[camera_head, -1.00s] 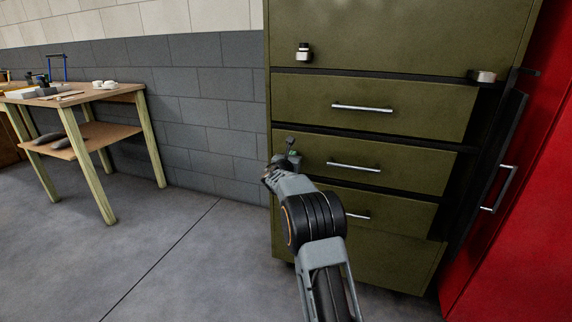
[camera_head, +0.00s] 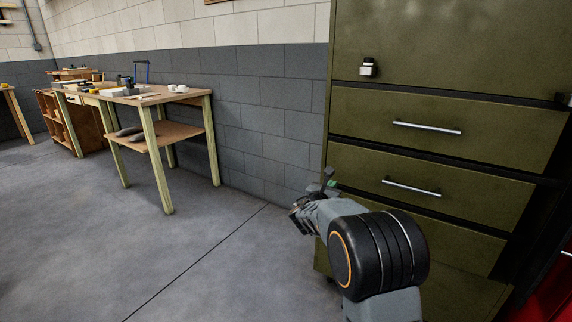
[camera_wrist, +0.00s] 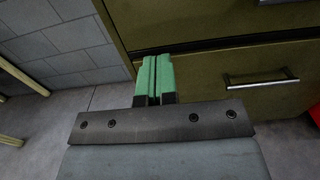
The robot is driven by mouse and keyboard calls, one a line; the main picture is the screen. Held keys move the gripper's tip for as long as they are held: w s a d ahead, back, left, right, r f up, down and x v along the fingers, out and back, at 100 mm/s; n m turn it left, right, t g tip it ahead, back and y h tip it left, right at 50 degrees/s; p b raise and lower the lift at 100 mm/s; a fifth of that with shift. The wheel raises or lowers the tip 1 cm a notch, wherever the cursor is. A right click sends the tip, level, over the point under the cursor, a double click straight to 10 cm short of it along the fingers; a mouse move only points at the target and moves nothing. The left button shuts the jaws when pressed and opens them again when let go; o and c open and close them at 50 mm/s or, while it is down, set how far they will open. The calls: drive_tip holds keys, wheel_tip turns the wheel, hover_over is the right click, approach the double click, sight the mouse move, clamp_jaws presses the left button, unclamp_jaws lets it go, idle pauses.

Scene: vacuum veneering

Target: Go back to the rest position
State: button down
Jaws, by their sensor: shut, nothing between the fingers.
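My gripper (camera_wrist: 153,78) shows in the wrist view with its two green fingers side by side and only a thin dark line between them. It is shut and holds nothing. In the head view my gripper (camera_head: 330,183) is small and partly hidden by my wrist, in front of the left edge of the olive cabinet (camera_head: 350,127). My arm rises from the bottom right of that view and is bent. In the wrist view a drawer front with a metal handle (camera_wrist: 262,81) is beyond the fingers to the right.
The olive drawer cabinet stands close on the right, with a red surface (camera_head: 556,296) beyond it. A wooden workbench (camera_head: 180,97) with items on top stands at the left along the grey block wall (camera_head: 262,110). The concrete floor (camera_head: 90,230) between is clear.

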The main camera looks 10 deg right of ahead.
drive_tip(key=s+r+m+g+y+p, duration=0.2)
drive_tip(key=s+r+m+g+p, duration=0.5)
drive_tip(key=s+r+m+p, duration=0.75)
drive_tip(key=s+a+r+m+g+y+p, duration=0.1)
drive_tip(key=s+a+r+m+y+p, duration=0.4)
drive_tip(key=s+p, duration=0.4)
drive_tip(key=s+a+r+m+g+y+p, duration=0.1)
drive_tip(key=s+a+r+m+y+p, duration=0.4)
drive_tip(key=p, duration=0.6)
drive_tip(key=s+a+r+m, duration=0.2)
drive_tip(key=s+a, duration=0.1)
drive_tip(key=s, duration=0.1)
drive_tip(key=shift+a+r+y, duration=0.3)
drive_tip(key=shift+r+y, duration=0.1)
